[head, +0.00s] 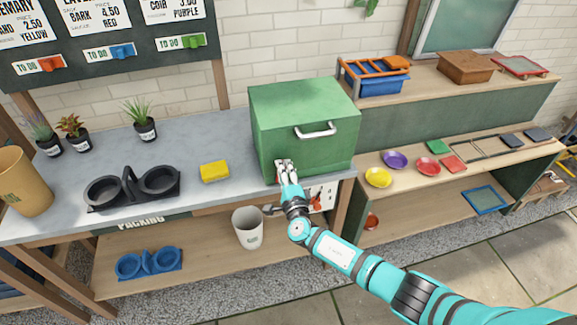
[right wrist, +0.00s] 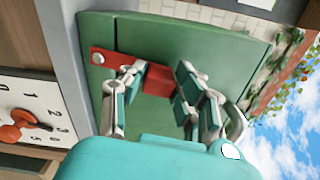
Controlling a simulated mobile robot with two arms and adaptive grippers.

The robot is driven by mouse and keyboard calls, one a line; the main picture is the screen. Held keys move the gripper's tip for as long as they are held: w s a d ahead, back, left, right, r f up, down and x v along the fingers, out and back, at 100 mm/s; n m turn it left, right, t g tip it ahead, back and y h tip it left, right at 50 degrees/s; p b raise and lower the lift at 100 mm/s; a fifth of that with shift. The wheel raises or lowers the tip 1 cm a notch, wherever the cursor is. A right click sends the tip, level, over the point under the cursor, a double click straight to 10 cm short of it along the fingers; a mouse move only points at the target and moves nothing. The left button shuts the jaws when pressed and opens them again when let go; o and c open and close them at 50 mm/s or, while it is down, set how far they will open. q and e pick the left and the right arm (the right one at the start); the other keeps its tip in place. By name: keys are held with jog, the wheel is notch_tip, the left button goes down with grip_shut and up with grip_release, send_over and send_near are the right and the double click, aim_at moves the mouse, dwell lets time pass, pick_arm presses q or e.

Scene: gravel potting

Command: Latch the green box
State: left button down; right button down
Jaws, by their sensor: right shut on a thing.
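The green box (head: 305,125) stands shut on the grey worktop's right end, a metal handle (head: 316,131) on its front. My right gripper (head: 284,170) is at the lower left of that front. In the right wrist view the fingers of my right gripper (right wrist: 160,74) are closed about a red block-like latch piece (right wrist: 157,81) against the green box front (right wrist: 135,35). My left gripper is out of view.
A white dial panel (head: 326,196) hangs below the worktop edge, near my wrist. A white cup (head: 247,228) stands on the lower shelf. Coloured dishes fill the right shelf.

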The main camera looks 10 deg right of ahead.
jog(key=shift+a+n+p, duration=0.45)
jog(key=shift+a+n, duration=0.15)
jog(key=shift+n, duration=0.3)
jog(key=c, duration=1)
grip_release()
jog(key=shift+o, duration=0.2)
jog(key=s, duration=1.2)
jog(key=shift+d, duration=0.15)
